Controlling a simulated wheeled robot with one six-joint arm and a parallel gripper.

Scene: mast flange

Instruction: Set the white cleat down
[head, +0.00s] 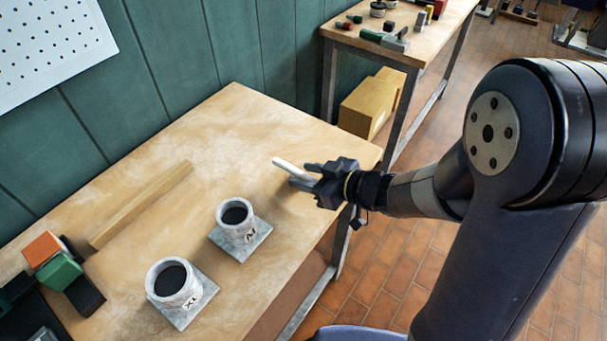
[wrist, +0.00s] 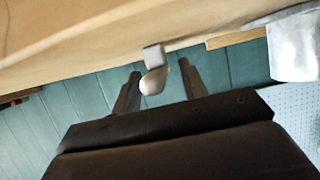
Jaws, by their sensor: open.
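The white cleat (head: 290,167) is a pale, slim piece at my gripper's tips, over the right part of the wooden table (head: 235,115). In the wrist view the cleat (wrist: 153,76) shows a rounded near end and a squarer far part between the two fingers. My gripper (head: 311,174) reaches in from the right. In the wrist view my gripper (wrist: 158,82) is open, with a visible gap on each side of the cleat. Whether the cleat's underside touches the table is hard to tell.
Two grey cups stand on square metal plates, one marked M (head: 236,222) and one marked XL (head: 174,284). A wooden bar (head: 140,205) lies along the back. Orange and green blocks (head: 58,270) sit at the far left. The table between bar and gripper is clear.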

